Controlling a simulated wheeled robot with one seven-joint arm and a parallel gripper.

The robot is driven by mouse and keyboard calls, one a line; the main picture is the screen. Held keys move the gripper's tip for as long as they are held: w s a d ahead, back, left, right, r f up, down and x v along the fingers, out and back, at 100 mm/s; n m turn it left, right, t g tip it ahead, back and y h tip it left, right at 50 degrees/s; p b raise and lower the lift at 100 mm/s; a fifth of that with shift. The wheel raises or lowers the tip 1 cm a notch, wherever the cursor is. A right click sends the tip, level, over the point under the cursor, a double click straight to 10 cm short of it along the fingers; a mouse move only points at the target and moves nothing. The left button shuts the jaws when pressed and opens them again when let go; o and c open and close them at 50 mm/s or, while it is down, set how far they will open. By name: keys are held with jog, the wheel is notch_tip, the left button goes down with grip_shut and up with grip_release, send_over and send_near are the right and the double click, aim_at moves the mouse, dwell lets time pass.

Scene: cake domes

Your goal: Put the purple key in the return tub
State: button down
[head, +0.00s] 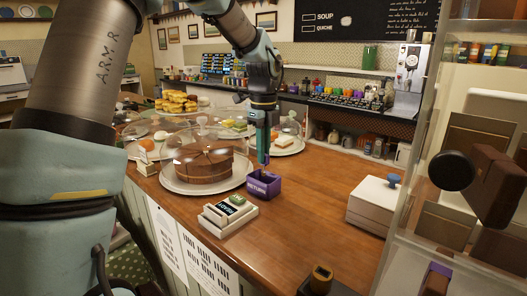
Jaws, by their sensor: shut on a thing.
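The return tub (264,185) is a small purple open box marked RETURN, standing on the wooden counter right of the chocolate cake. My gripper (263,162) points straight down just above the tub's back rim, with its teal fingers closed together. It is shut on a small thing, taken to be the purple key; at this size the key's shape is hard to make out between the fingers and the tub. I cannot tell whether the key touches the tub.
A domed chocolate cake (198,167) stands close left of the tub. A white box with a blue knob (375,203) stands to the right. Other domed cakes are behind. The counter (310,215) right of the tub is clear.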

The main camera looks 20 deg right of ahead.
jog(key=shift+f+b, duration=0.3)
jog(key=shift+f, duration=0.3)
jog(key=c, duration=0.8)
grip_release()
jog(key=shift+c, duration=0.2)
jog(key=shift+r, duration=0.15)
jog(key=shift+r+p, duration=1.45)
jog(key=shift+p, duration=0.35)
notch_tip(320, 180, up, 8)
jog(key=p, duration=0.7)
